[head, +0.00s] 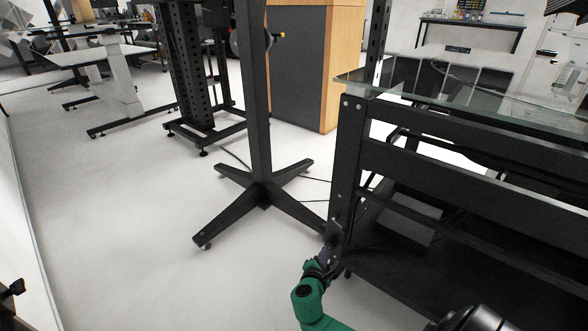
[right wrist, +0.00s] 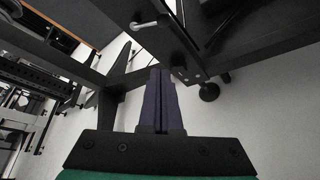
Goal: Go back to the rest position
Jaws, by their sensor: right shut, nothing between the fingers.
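My right gripper (head: 327,252) is at the lower middle of the head view, at the end of a green arm link. It is beside the front leg of the black-framed glass table (head: 352,170). I cannot tell whether it touches the leg. In the right wrist view the right gripper's dark purple fingers (right wrist: 160,75) lie together, with nothing between them. Black frame parts are just beyond the fingertips there. My left gripper is not clearly visible.
A black stand (head: 263,190) with a cross-shaped foot is just beyond the right gripper. The table's lower shelf (head: 430,275) extends to the right. A wood and grey cabinet (head: 300,70) stands behind. White floor (head: 120,220) is clear to the left.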

